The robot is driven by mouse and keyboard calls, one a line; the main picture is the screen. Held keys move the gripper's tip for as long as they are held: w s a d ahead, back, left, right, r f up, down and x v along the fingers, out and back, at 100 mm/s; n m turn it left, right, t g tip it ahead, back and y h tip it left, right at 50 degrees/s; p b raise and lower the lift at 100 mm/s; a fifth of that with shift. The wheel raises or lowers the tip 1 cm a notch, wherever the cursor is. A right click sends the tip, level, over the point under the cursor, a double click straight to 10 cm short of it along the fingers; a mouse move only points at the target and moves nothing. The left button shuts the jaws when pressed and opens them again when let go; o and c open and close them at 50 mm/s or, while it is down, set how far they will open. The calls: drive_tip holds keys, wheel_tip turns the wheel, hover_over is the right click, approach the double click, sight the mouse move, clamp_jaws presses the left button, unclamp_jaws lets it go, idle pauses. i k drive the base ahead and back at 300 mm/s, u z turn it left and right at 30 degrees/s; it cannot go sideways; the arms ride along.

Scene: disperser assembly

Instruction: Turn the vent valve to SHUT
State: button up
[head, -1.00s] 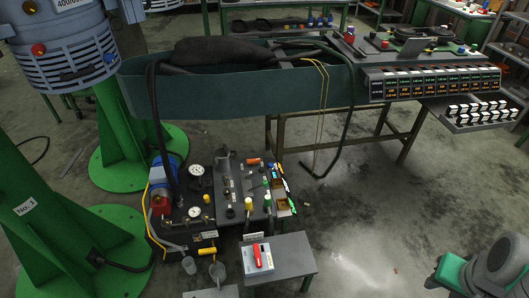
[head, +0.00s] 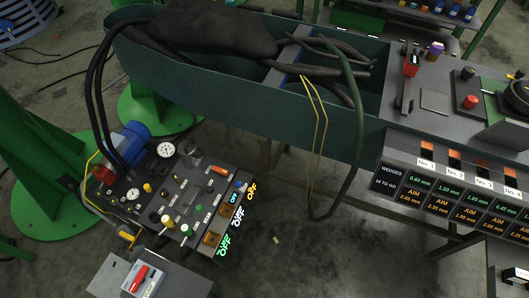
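A dark valve panel (head: 205,182) stands low at the left in the head view, with gauges, knobs and small levers on it. Its labels are too small to read, so I cannot tell which fitting is the vent valve or how it is set. A yellow-topped knob (head: 168,221) and a green-topped knob (head: 185,230) stand near its front edge. A white gauge (head: 165,150) sits at its back, and a smaller gauge (head: 133,194) at its left. Lit "OFF" signs (head: 238,215) line its right side. My gripper is not in view.
A blue motor (head: 131,139) with dark hoses stands behind the panel's left end. A small box with a red handle (head: 140,278) sits on a grey stand in front. A long green trough (head: 230,95) spans behind. A display bench (head: 450,190) fills the right.

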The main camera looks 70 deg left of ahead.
sight(220, 171)
drive_tip(key=i, duration=0.65)
drive_tip(key=u, duration=3.4)
drive_tip(key=i, duration=1)
drive_tip(key=u, duration=0.05)
